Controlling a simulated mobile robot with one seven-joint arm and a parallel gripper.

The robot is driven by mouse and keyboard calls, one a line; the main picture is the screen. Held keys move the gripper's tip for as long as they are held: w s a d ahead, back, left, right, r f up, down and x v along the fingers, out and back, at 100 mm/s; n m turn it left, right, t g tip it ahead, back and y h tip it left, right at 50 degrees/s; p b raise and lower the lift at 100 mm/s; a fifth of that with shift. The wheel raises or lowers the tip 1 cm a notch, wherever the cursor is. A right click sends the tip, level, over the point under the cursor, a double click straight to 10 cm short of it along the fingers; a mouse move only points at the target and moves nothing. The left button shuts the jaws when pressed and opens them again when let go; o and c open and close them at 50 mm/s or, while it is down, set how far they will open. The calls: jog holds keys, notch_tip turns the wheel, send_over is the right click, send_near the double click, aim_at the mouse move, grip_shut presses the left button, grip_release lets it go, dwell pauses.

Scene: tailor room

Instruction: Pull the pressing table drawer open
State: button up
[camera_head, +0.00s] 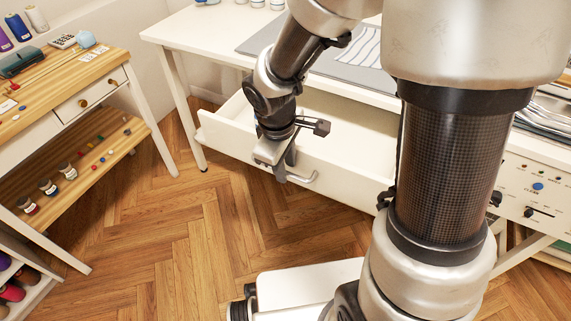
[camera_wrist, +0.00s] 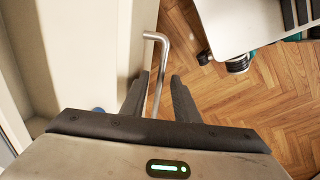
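The white drawer (camera_head: 232,132) of the pressing table (camera_head: 192,28) stands pulled out, and its empty-looking inside shows in the head view. Its metal bar handle (camera_head: 309,179) is on the front panel, partly hidden by my gripper (camera_head: 283,168). In the wrist view, the handle (camera_wrist: 164,50) runs between the two dark fingers of my gripper (camera_wrist: 158,76). The fingers are apart, with a gap visible on either side of the bar. The drawer front (camera_wrist: 139,30) lies to the left of the fingers there.
A wooden-topped side table (camera_head: 60,78) with thread spools and small jars on its shelf stands at the left. A grey mat with striped cloth (camera_head: 363,46) lies on the pressing table. A control panel (camera_head: 535,190) is at the right. The herringbone floor (camera_head: 200,240) before the drawer is clear.

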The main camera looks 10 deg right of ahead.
notch_tip(320, 180, up, 17)
jog(key=s+a+p, duration=0.2)
jog(key=p, duration=0.3)
jog(key=shift+s+p, duration=0.35)
jog(key=shift+p, duration=0.05)
